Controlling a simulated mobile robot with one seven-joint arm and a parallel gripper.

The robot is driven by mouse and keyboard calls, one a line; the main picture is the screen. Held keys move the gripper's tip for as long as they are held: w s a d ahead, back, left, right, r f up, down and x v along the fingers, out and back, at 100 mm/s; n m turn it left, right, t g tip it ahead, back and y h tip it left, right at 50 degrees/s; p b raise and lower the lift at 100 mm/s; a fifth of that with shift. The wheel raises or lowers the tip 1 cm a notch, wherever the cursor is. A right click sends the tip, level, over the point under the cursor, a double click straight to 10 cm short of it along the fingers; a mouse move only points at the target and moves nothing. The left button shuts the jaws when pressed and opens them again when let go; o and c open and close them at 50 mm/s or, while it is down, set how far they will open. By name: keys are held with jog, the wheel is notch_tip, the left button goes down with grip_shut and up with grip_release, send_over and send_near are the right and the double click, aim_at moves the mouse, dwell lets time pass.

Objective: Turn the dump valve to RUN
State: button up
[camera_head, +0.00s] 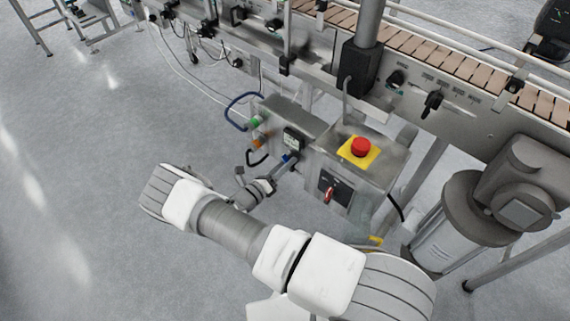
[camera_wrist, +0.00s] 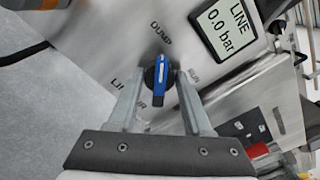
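The dump valve's blue handle (camera_wrist: 160,72) sits on a grey metal panel with a black base. In the wrist view it stands nearly upright, its upper end towards the word DUMP, with RUN printed to its right. My gripper (camera_wrist: 160,82) is open, with one finger on each side of the handle. Gaps show between handle and fingers; whether either touches is hard to tell. In the head view my gripper (camera_head: 281,167) is at the panel, and a small bit of the blue handle (camera_head: 287,157) shows beside its tips.
A pressure display (camera_wrist: 229,25) reading LINE 0.0 bar is above right of the valve. A control box with a red emergency button (camera_head: 361,147) and a red-handled switch (camera_head: 328,194) stands right of the arm. Hoses loop left of the panel. The floor at left is clear.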

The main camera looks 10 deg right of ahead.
grip_shut()
jog(key=shift+m, duration=0.4)
jog(key=m, duration=1.1)
jog(key=m+p, duration=0.1)
jog(key=m, duration=0.5)
jog(key=shift+s+d, duration=0.1)
jog(key=shift+s, duration=0.15)
jog(key=shift+f, duration=0.1)
jog(key=o, duration=0.8)
grip_release()
